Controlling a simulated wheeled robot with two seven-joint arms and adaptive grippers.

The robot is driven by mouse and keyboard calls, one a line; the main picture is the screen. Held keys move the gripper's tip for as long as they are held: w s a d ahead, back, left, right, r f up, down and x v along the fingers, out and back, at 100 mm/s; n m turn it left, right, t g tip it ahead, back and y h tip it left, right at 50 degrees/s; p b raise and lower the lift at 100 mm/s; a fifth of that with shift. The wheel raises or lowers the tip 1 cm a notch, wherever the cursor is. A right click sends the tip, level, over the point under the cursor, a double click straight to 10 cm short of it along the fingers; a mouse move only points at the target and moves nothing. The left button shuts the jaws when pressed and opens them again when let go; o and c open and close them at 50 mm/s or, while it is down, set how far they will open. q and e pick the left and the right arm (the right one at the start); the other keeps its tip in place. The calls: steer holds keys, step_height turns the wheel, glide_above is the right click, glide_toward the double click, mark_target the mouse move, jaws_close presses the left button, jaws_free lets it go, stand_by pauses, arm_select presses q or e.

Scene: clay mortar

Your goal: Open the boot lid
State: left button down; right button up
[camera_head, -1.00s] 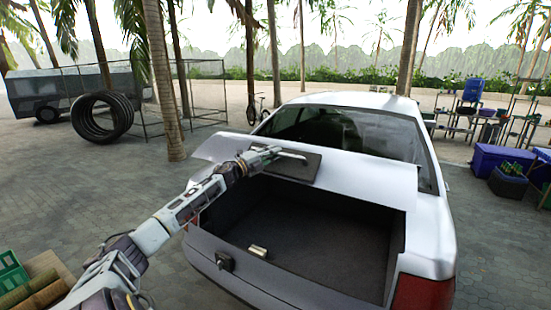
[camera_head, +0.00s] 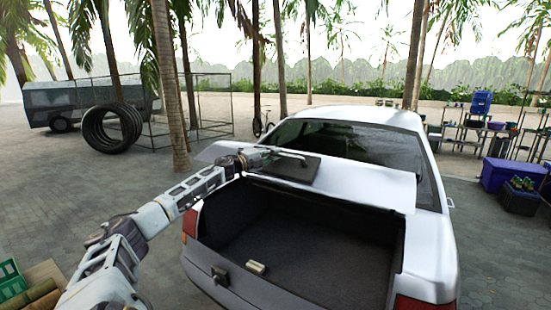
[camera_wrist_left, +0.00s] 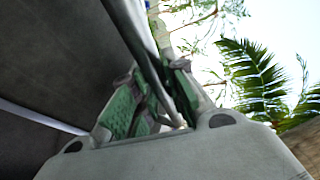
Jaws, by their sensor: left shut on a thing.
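The white boot lid (camera_head: 365,184) of the car is raised, with the boot open below it. A dark panel (camera_head: 308,173) is set in the lid's face. My left gripper (camera_head: 285,154) is at the lid's left part, beside this panel. In the left wrist view, the green-padded fingers (camera_wrist_left: 155,88) are shut on the lid's edge, and a dark grey surface of the lid (camera_wrist_left: 60,55) fills the left side. The exact contact is partly hidden by the fingers. My right gripper is out of view.
A dark latch (camera_head: 220,275) is on the rear sill. Blue crates (camera_head: 505,175) stand at right.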

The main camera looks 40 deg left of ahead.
arm_select(q)
steer(key=shift+w+r, duration=0.4)
steer(key=shift+r, duration=0.05)
stand_by(0.4)
steer(key=c, duration=1.4)
jaws_free()
steer(key=shift+w, duration=0.1)
steer(key=shift+s+a+f, duration=0.1)
steer(key=shift+s+a, duration=0.1)
steer(key=shift+s, duration=0.3)
steer(key=shift+s+a+f, duration=0.1)
steer(key=shift+s+a, duration=0.05)
steer(key=shift+s, duration=0.35)
steer(key=shift+s, duration=0.9)
steer(key=shift+s+a, duration=0.2)
steer(key=shift+s, duration=0.9)
